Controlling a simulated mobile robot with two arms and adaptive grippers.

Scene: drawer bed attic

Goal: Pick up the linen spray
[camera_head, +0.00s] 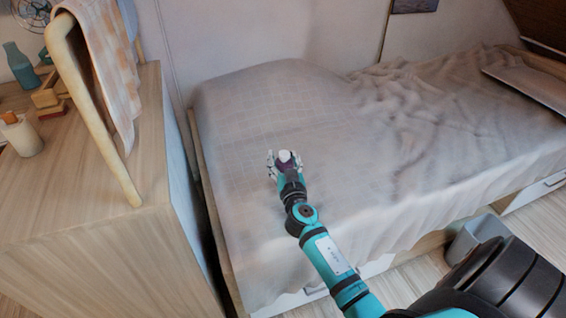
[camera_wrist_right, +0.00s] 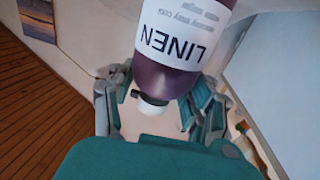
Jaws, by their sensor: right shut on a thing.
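The linen spray is a dark purple bottle with a white label reading LINEN and a white cap. In the right wrist view the linen spray (camera_wrist_right: 165,75) lies between the fingers of my right gripper (camera_wrist_right: 160,105), its cap toward the palm. In the head view my right gripper (camera_head: 285,160) is over the bed, shut on the linen spray (camera_head: 286,155), which shows small and partly hidden by the fingers. I cannot tell how far above the bed it is. My left gripper is not in view.
The bed (camera_head: 400,140) has a rumpled pale cover with clear room around my right gripper. A wooden dresser (camera_head: 80,220) stands at the left, with a bottle (camera_head: 20,66) and a cloth-draped wooden frame (camera_head: 90,110). A grey bin (camera_head: 476,236) is at the lower right.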

